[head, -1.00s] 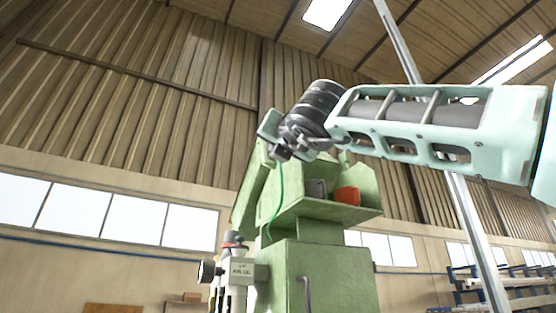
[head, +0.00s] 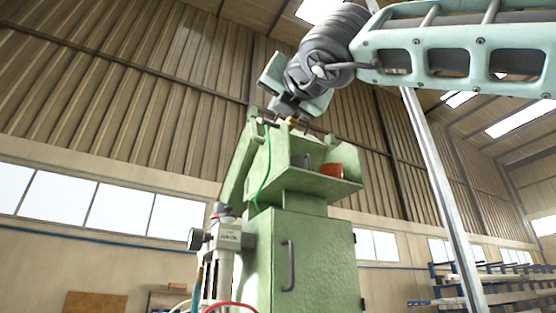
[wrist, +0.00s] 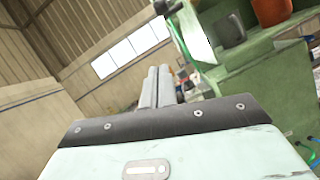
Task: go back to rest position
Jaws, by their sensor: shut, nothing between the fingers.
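My gripper (head: 284,108) is at the end of my raised arm, just above the top of the green machine cabinet (head: 315,250) in the head view. It is shut and empty. In the wrist view its two grey fingers (wrist: 154,88) lie side by side, pointing away from the camera. The wrist view shows the green machine to the right of the fingers. From the head view I cannot tell whether the gripper clears the machine's top.
The machine's shelf holds an orange-red container (head: 332,170) and a dark one (head: 301,161). A green hose (head: 267,165) hangs at its side. A valve unit (head: 225,237) stands left of the cabinet. A metal post (head: 440,190) and storage racks (head: 500,282) are at right.

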